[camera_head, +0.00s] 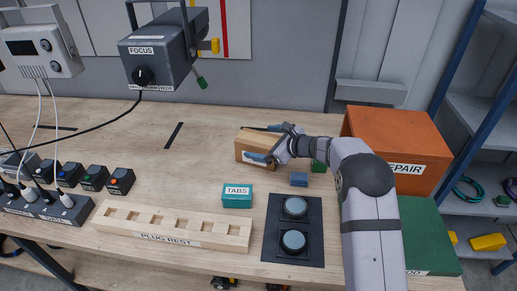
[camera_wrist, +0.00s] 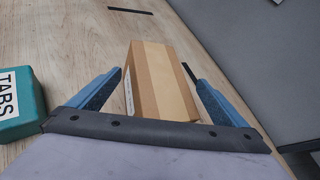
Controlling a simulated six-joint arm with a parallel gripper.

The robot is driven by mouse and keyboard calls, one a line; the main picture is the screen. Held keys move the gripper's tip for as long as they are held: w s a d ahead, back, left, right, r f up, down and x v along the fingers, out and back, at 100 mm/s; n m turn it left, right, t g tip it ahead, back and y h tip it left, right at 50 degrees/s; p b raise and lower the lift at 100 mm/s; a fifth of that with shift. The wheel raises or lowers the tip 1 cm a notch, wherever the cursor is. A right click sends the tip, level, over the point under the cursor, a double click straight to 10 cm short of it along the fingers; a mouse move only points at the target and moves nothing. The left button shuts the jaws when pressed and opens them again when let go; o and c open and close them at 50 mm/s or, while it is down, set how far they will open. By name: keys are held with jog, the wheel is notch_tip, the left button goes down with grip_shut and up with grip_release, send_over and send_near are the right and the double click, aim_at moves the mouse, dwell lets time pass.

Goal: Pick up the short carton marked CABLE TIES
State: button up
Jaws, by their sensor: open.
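A brown cardboard carton (camera_head: 256,143) with a lighter tape strip lies on the wooden bench, left of my arm's end. No CABLE TIES marking can be read on it in either view. My gripper (camera_head: 262,142) is at the carton, its wrist coming from the right. In the wrist view the carton (camera_wrist: 158,85) lies between the two blue fingers of my gripper (camera_wrist: 160,82).
A teal box marked TABS (camera_head: 237,196) stands left of my gripper. An orange REPAIR box (camera_head: 395,135) is at right, a button panel (camera_head: 272,228) and PLUG REST rack (camera_head: 172,224) in front. The bench behind-left is mostly clear.

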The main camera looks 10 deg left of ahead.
jog(key=c, duration=1.8)
jog(key=shift+r+b, duration=0.6)
jog(key=shift+r, duration=4.5)
jog(key=c, duration=0.3)
